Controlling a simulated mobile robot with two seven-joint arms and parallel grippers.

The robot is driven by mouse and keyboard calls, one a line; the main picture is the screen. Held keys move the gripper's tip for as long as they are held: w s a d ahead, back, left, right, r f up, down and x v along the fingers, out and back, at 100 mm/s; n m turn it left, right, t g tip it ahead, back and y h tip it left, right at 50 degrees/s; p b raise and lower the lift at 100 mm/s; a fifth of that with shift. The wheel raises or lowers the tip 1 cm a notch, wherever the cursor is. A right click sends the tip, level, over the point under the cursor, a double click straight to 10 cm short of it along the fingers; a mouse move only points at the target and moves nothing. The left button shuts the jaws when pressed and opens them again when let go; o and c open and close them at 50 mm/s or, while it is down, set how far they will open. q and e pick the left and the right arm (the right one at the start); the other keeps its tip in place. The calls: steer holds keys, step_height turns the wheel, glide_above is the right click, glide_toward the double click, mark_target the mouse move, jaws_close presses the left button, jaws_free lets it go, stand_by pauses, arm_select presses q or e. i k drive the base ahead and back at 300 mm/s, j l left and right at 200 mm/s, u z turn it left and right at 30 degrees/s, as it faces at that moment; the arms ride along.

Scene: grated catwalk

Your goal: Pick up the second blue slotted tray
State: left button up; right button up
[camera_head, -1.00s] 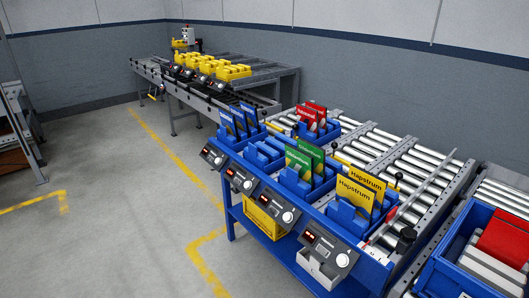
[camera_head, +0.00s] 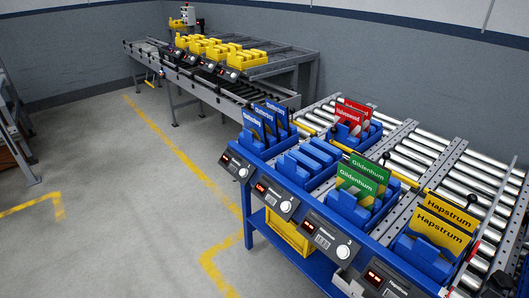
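Several blue slotted trays stand on a blue-framed roller bench at the right. In the front row, the leftmost tray (camera_head: 255,143) holds blue cards. The second tray from the left (camera_head: 305,163) shows empty slots. The third tray (camera_head: 343,206) holds green "Gildenhum" cards, and the fourth tray (camera_head: 420,255) holds yellow "Hapstrum" cards. Another blue tray (camera_head: 345,135) with red cards stands farther back on the rollers. Neither of my grippers is in view.
Control boxes with displays and knobs (camera_head: 274,196) line the bench's front edge. A yellow bin (camera_head: 287,233) sits below them. A grey conveyor table (camera_head: 215,85) at the back carries yellow trays (camera_head: 208,48). The marked floor (camera_head: 120,200) at left is clear.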

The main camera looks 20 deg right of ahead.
mark_target(309, 166)
steer(key=i+j+u, duration=0.1)
steer(key=i, duration=0.55)
steer(key=i+j+u, duration=0.1)
steer(key=i, duration=0.6)
steer(key=i+z, duration=0.25)
steer(key=z, duration=0.2)
steer(key=i+j+z, duration=0.2)
steer(key=z, duration=0.25)
steer(key=i+j+z, duration=0.25)
steer(key=z, duration=0.2)
steer(key=i+j+z, duration=0.15)
steer(key=z, duration=0.3)
steer(key=i+j+z, duration=0.1)
steer(key=j+z, duration=0.3)
